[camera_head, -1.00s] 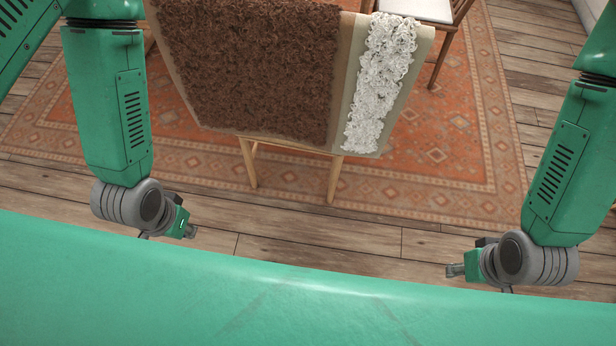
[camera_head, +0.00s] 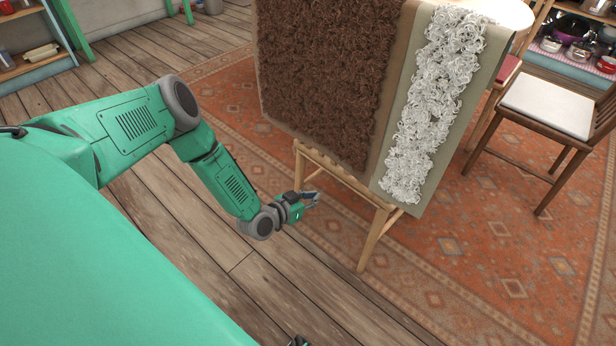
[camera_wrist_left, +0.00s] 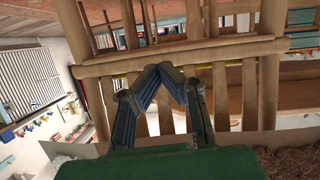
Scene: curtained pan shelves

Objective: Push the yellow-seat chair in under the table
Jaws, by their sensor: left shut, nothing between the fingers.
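A wooden chair (camera_head: 369,238) stands in front of me, its back draped with a brown and white shaggy cover (camera_head: 330,80). The cover hides its seat, so I cannot see the seat's colour in the head view. My left gripper (camera_head: 313,199) is shut and empty, low beside the chair's front legs. In the left wrist view my left gripper (camera_wrist_left: 165,70) points at wooden rails and slats (camera_wrist_left: 185,52); contact cannot be told. A pale round table top (camera_head: 512,12) shows partly behind the cover. My right gripper is not clearly visible.
A wooden chair with a white seat (camera_head: 548,105) stands at the right, and a red-seat chair (camera_head: 508,70) is partly hidden behind the cover. Shelves with pans (camera_head: 570,50) are at the back right. The patterned rug (camera_head: 450,270) and plank floor are clear in front.

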